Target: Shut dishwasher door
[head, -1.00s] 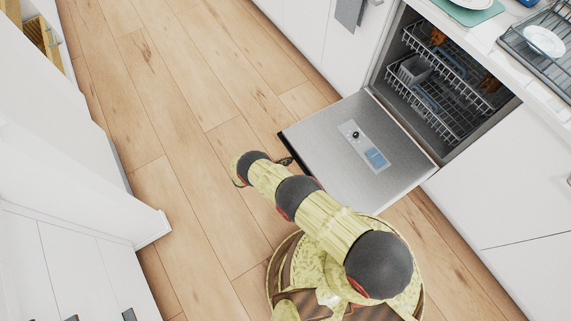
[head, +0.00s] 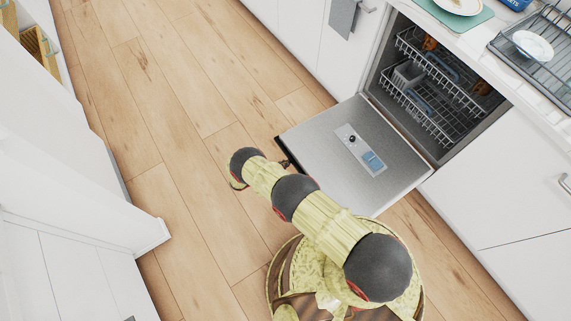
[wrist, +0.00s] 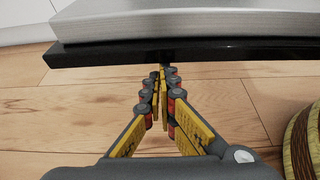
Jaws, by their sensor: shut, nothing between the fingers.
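The dishwasher door (head: 330,165) hangs open, folded down to about level, with its steel inner face up. Its dark outer edge (wrist: 200,50) crosses the top of the wrist view. The dishwasher (head: 432,92) has its inside exposed, with two wire racks in it. My gripper (head: 286,163) is at the door's free edge, on the aisle side, partly hidden by my arm in the head view. In the wrist view my gripper (wrist: 162,72) is shut and empty. Its fingertips are at or just under the edge; I cannot tell whether they touch.
A grey towel (head: 343,17) hangs from a cabinet front left of the dishwasher. The counter above holds a drying rack (head: 545,60) and a plate on a green mat (head: 478,18). White cabinets (head: 60,190) line the left. The wooden floor (head: 170,110) between is clear.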

